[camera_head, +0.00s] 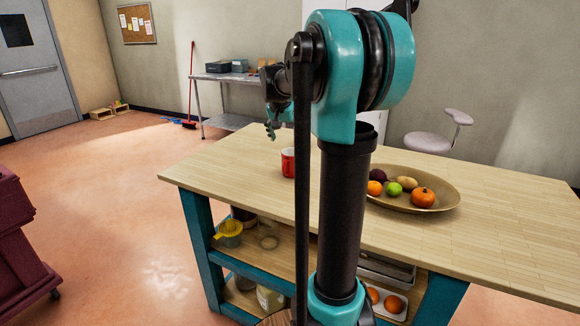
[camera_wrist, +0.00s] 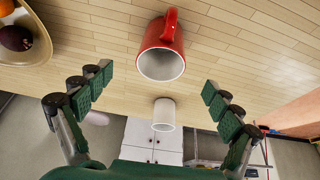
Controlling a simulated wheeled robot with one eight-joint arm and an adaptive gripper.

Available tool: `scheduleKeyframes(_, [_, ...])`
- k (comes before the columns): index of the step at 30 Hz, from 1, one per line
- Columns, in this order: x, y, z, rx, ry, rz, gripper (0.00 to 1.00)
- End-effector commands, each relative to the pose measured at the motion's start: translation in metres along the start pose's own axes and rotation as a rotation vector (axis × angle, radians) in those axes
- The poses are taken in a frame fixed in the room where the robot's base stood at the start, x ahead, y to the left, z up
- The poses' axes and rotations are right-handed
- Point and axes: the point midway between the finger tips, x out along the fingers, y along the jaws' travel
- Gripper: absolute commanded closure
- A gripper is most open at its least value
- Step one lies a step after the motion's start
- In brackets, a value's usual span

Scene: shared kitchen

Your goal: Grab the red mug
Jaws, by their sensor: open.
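The red mug (camera_head: 288,162) stands on the wooden table top in the head view, partly hidden by my arm. In the wrist view the red mug (camera_wrist: 160,38) is at upper centre, its pale opening towards the picture's bottom and its handle at the top. My gripper (camera_wrist: 157,94) is open, with green-padded fingers spread left and right. The mug lies between the two fingers across the picture but beyond their tips, with no contact visible. In the head view my gripper (camera_head: 272,130) shows only partly, above and left of the mug.
A white cup-like cylinder (camera_wrist: 164,115) shows below the mug in the wrist view. A shallow bowl (camera_head: 448,203) of fruit sits on the table (camera_head: 235,160) to the mug's right. The table top left of the mug is clear. A stool (camera_head: 430,142) stands behind the table.

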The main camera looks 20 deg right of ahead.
Motion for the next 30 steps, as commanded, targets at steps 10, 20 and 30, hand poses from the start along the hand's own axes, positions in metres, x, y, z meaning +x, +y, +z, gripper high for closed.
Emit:
scheduleKeyframes(10, [0.045, 0.000, 0.000, 0.000, 0.000, -0.001, 0.09])
scheduleKeyframes(20, [0.082, -0.004, 0.003, 0.000, 0.000, 0.000, 0.09])
scheduleKeyframes(30, [0.098, -0.004, 0.004, 0.000, 0.001, 0.000, 0.09])
